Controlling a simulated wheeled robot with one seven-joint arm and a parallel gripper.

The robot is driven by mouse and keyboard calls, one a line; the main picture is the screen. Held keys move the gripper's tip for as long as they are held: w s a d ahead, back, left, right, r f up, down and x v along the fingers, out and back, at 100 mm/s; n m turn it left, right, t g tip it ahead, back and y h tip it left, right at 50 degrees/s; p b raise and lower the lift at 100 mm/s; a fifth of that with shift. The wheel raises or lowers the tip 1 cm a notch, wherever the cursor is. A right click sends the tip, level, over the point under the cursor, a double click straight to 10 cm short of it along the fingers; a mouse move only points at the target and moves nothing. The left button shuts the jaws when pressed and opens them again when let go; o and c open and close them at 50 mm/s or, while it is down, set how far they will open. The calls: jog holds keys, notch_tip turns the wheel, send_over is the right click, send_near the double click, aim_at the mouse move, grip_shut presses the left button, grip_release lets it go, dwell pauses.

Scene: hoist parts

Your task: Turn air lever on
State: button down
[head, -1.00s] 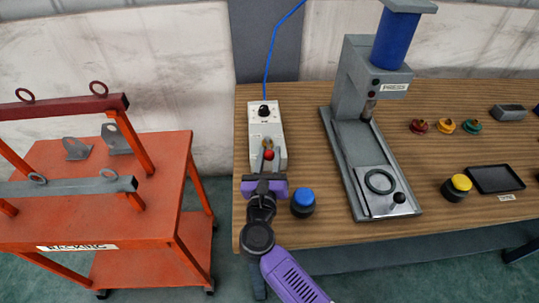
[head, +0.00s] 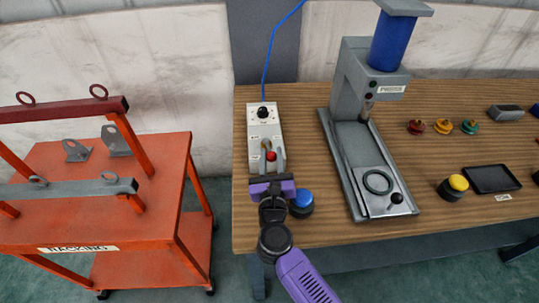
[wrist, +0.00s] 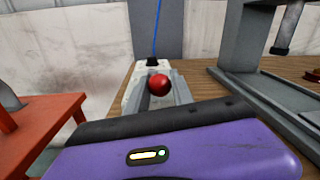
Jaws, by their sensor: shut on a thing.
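The air lever is a small brass-coloured stalk with a red ball knob (head: 271,156) on a pale control box (head: 263,128) at the left end of the bench. The box has a black dial near its far end and a blue hose rising behind it. My gripper (head: 271,162) reaches in from the front, with its grey fingers shut on the red knob, one on each side. In the wrist view the red knob (wrist: 159,84) shows in the middle between the fingers. The purple gripper body hides the near part of the box there, and the lever's stalk is mostly hidden behind the knob.
A blue button (head: 302,201) stands close to the right of my gripper. A grey press (head: 345,150) stands farther right. A yellow button (head: 455,187) and a black tray (head: 493,179) lie beyond it. An orange racking cart (head: 160,190) stands left of the bench.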

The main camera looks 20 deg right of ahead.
dwell(0.3)
jog(key=c, duration=1.1)
grip_release()
jog(key=shift+b+v, duration=0.55)
jog(key=shift+v, duration=3.4)
